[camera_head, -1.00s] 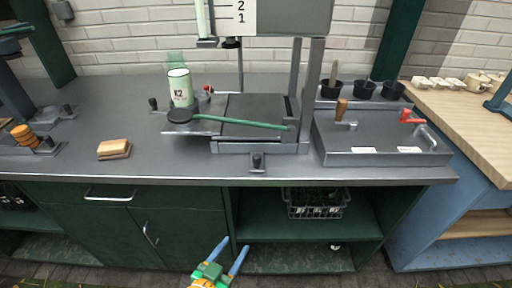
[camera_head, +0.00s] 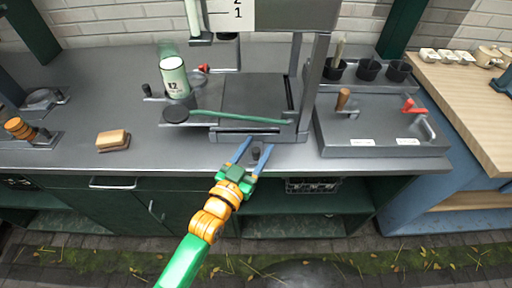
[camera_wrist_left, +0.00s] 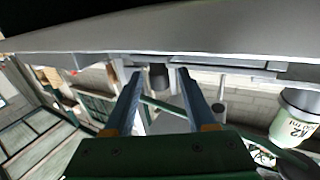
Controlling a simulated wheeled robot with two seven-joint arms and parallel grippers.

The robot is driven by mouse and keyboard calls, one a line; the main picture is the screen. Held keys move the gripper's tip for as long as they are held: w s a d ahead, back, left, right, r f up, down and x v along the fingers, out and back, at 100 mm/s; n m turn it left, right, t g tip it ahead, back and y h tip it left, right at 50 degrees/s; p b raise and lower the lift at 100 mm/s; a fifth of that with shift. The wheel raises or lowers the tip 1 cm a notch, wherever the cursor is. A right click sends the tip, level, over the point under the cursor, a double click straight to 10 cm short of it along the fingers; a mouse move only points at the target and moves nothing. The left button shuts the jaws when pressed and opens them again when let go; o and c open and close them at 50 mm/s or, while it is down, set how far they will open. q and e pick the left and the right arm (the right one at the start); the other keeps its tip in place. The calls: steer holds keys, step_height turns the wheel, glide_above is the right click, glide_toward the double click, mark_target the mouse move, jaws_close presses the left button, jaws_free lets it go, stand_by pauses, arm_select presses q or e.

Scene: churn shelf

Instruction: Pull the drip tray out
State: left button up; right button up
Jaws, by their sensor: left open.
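The drip tray (camera_head: 250,95) is a dark flat piece in the base of the grey stand on the counter. A small dark knob (camera_head: 256,153) sticks out at the front of the stand, low and near the counter edge. My left gripper (camera_head: 259,144) is open, its two blue fingers pointing at the stand with the knob between them. In the left wrist view the knob (camera_wrist_left: 158,76) shows between the open fingertips (camera_wrist_left: 160,82), with a gap on each side. I cannot tell exactly how deep it sits between them. My right gripper is not in view.
A grey box (camera_head: 365,130) with red and brown handles stands to the right. A sponge (camera_head: 113,139) lies at the left; the counter around it is clear.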

arm_select(q)
jaws_close()
stand_by(1.4)
